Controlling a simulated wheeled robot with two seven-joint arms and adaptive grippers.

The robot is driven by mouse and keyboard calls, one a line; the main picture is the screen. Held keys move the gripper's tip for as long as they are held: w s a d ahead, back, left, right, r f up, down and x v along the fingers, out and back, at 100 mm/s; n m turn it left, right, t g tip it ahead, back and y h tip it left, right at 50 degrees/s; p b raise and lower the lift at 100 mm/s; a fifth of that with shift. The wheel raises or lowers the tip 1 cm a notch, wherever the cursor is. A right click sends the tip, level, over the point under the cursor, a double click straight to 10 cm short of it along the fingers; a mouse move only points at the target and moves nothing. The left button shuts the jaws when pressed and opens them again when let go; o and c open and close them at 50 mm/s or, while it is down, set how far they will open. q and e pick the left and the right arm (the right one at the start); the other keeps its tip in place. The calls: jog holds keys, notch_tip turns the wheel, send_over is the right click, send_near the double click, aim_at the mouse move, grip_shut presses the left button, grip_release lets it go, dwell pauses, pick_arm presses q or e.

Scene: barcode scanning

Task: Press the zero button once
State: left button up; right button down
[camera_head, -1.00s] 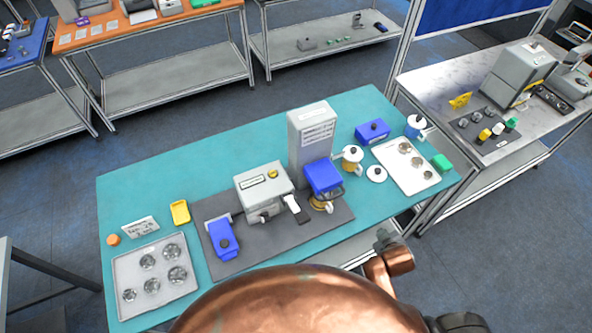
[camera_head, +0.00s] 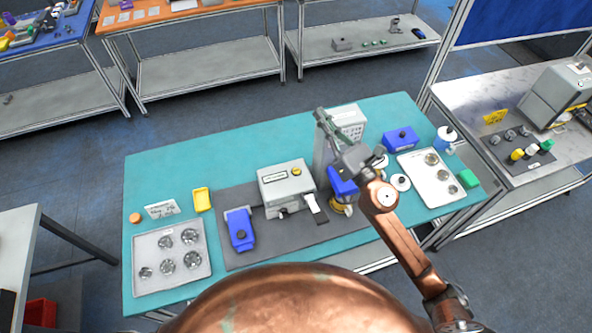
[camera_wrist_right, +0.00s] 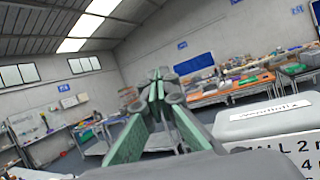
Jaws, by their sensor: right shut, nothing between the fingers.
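A grey box-shaped device (camera_head: 286,184) with a yellow round button (camera_head: 297,171) on top sits on the dark mat of the teal table. Its label is too small to read, so I cannot tell for sure which button is zero. My left gripper is not in view.
The dark mat (camera_head: 246,257) also holds a blue unit (camera_head: 240,232) and a blue-topped unit (camera_head: 341,187) partly behind my arm. Metal trays (camera_head: 203,277) lie left and right. The back left of the table (camera_head: 200,150) is clear.

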jog(key=s+a+f+n+g+y, duration=0.1)
jog(key=s+a+f+n+g, duration=0.15)
jog(key=a+n+g, duration=0.65)
jog(key=s+a+f+n+g+y, duration=0.1)
jog(key=a+f+n+g, duration=0.3)
jog(key=n, duration=0.9)
jog(key=w+d+f+n+h, duration=0.6)
jog(key=d+f+n+h, duration=0.1)
jog(key=f+n+h, duration=0.1)
jog(key=shift+f+n+t, duration=0.4)
jog(key=shift+f+n, duration=0.4)
jog(key=shift+n, duration=0.2)
